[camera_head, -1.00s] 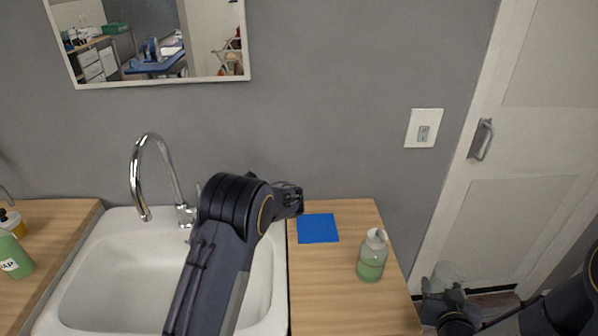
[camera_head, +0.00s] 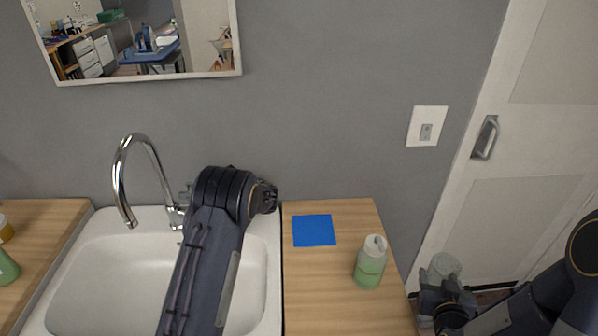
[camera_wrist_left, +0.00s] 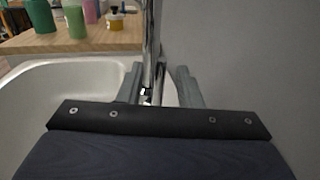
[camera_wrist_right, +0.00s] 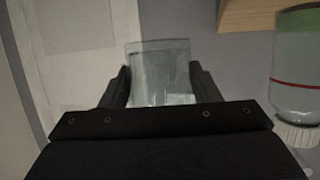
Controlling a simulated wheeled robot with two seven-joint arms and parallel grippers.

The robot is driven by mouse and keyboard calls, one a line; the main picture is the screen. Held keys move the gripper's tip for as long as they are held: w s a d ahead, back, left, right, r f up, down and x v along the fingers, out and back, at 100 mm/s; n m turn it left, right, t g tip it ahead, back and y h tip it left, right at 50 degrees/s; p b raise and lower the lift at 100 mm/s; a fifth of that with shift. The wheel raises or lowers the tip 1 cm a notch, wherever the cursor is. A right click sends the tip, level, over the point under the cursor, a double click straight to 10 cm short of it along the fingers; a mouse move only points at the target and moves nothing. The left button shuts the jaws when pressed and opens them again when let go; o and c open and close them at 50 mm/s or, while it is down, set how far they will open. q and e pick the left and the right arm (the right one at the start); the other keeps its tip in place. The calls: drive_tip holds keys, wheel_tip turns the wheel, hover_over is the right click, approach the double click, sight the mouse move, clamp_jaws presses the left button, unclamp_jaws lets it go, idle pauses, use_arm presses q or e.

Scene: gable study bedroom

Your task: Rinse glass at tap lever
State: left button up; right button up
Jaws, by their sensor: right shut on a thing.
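The chrome tap (camera_head: 124,180) arches over the white sink (camera_head: 90,270). In the left wrist view the tap's upright post (camera_wrist_left: 150,45) shows between the fingers of my left gripper (camera_wrist_left: 157,77), which are apart. In the head view my left arm hides most of that gripper beside the tap's base. The lever is not clear, and I cannot tell whether a finger touches it. My right gripper (camera_wrist_right: 163,85) is shut on a clear glass (camera_wrist_right: 160,60). In the head view the glass (camera_head: 445,264) is off the counter's right side, near the door.
A green-filled bottle (camera_head: 370,265) and a blue square cloth (camera_head: 314,230) are on the wooden counter (camera_head: 320,290) right of the sink. A green soap bottle (camera_head: 6,268) is on the left counter. A wall switch (camera_head: 426,127), mirror (camera_head: 130,76) and door (camera_head: 520,215) are behind.

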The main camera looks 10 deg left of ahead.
use_arm(q)
drive_tip(key=shift+s+a, duration=0.15)
drive_tip(key=shift+a, duration=1.1)
clamp_jaws()
drive_tip(key=shift+f, duration=0.1)
